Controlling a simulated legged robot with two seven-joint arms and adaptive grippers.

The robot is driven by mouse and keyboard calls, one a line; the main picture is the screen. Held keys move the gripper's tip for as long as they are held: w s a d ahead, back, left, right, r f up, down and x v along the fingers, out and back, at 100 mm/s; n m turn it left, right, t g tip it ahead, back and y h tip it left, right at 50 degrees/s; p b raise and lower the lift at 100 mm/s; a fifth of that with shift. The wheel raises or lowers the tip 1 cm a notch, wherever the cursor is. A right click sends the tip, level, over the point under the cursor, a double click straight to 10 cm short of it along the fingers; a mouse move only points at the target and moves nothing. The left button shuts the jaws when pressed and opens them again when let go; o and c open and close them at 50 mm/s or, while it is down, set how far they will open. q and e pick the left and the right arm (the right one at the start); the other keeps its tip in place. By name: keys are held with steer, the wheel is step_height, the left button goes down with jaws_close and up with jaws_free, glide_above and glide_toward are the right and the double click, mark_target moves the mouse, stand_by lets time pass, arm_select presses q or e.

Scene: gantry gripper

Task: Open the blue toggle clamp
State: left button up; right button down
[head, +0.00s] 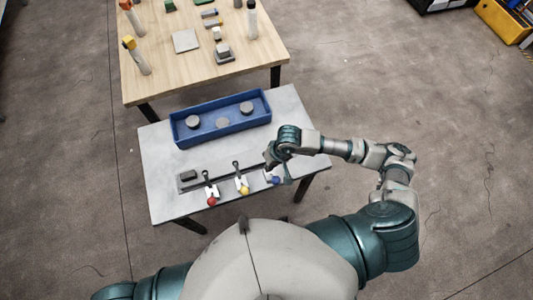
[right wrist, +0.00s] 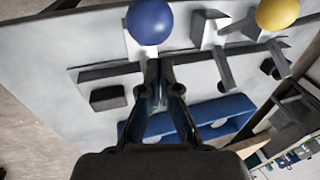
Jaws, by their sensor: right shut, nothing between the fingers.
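The blue toggle clamp shows as a blue ball (head: 276,180) at the right end of a dark rail on the grey table. My right gripper (head: 270,160) is over that end of the rail, just behind the ball, and hides part of the clamp. In the right wrist view the blue ball (right wrist: 150,20) is at the top, just beyond the fingertips (right wrist: 157,75). The fingers look closed together and empty. I cannot tell whether they touch the clamp. My left gripper is not in view.
A yellow-ball clamp (head: 245,190) and a red-ball clamp (head: 212,201) stand left along the rail, with dark upright levers. A blue tray (head: 182,133) with grey round pieces lies behind. A wooden table (head: 150,93) with several objects stands farther back.

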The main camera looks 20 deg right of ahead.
steer(key=shift+w+r, duration=0.4)
steer(key=shift+r, duration=0.3)
step_height(320, 180, up, 8)
steer(key=p, duration=0.3)
steer(key=shift+f, duration=0.2)
steer(key=shift+d, duration=0.2)
